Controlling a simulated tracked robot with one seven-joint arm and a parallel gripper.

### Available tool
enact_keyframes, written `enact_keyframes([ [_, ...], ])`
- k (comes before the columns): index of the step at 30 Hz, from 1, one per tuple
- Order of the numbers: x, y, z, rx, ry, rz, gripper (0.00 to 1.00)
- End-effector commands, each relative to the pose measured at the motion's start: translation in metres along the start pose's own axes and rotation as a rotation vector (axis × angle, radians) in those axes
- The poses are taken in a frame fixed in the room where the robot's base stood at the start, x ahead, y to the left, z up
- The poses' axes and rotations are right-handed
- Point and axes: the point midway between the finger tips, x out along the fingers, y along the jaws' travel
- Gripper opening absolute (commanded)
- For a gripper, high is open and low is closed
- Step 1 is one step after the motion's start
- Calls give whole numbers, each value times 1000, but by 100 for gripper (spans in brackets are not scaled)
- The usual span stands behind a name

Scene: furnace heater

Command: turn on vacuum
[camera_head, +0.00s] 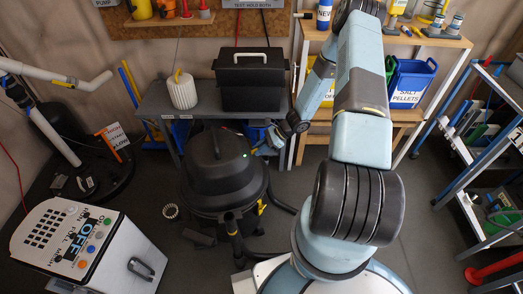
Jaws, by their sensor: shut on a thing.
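The vacuum (218,170) is a black, round canister on the floor in the middle, with a domed lid and a handle on top. A small green light shows on the upper right of its lid. My gripper (262,146) is at the right side of the vacuum's lid, close by the green light. It is shut on a small part of the vacuum there. The fingertips are small in the picture, and the exact part between them is hard to make out.
A grey bench (207,100) behind the vacuum holds a black toolbox (250,85) and a white filter (183,92). A control box (82,243) stands at lower left. A blue-framed rack (463,170) is at right. A hose and stand parts lie around the vacuum's foot.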

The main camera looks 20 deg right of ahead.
Motion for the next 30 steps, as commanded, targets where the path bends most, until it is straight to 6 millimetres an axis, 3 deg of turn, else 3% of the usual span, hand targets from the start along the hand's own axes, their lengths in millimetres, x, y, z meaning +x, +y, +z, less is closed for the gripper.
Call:
enact_keyframes([
  [9, 4, 4, 8, -1, 103, 10, 0],
  [24, 4, 5, 8, 1, 121, 10, 0],
  [25, 4, 5, 8, 1, 121, 10, 23],
  [30, 3, 4, 7, 1, 123, 7, 39],
])
